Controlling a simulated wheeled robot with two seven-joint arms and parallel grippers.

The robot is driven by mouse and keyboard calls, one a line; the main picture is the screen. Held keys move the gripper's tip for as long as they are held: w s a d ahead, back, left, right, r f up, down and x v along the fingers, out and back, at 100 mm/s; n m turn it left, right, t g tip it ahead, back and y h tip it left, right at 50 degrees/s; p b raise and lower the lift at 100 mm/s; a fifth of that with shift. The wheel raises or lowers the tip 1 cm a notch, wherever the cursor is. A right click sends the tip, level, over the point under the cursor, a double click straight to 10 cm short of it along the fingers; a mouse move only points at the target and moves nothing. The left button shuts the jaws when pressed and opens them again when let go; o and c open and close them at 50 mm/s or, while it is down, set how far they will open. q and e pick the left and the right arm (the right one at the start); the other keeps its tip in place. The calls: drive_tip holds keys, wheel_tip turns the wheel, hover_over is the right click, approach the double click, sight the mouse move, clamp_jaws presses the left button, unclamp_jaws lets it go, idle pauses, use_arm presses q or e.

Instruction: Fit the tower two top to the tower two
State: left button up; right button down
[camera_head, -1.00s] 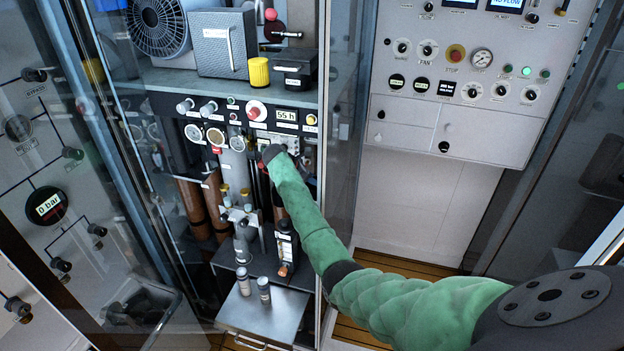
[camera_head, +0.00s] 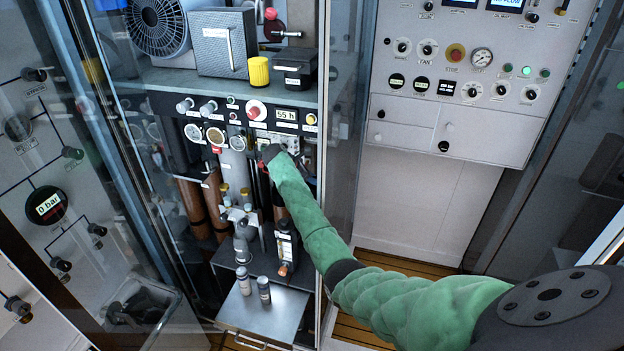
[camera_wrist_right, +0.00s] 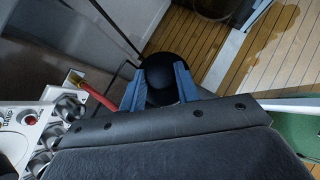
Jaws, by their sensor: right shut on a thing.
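My right gripper (camera_head: 269,160) is inside the open cabinet, below the shelf and in front of the gauge panel. In the right wrist view its two blue fingers (camera_wrist_right: 158,82) are shut on a round black part, which I take to be the tower two top (camera_wrist_right: 159,70). The head view hides this part behind my gripper and arm. A grey upright cylinder (camera_head: 236,168) stands just left of the gripper. I cannot tell which column is tower two, or whether the held part touches it. My left gripper is not in view.
A pull-out tray (camera_head: 265,318) below holds two small bottles (camera_head: 254,285). Brown cylinders (camera_head: 190,205) stand at the left inside the cabinet. The glass door (camera_head: 345,110) edges the opening close to my arm. A red hose (camera_wrist_right: 95,95) lies near the fingers.

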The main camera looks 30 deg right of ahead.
drive_tip(key=shift+f+b, duration=0.3)
drive_tip(key=shift+f, duration=2.8)
drive_tip(key=c, duration=0.9)
unclamp_jaws()
drive_tip(key=shift+c, duration=0.2)
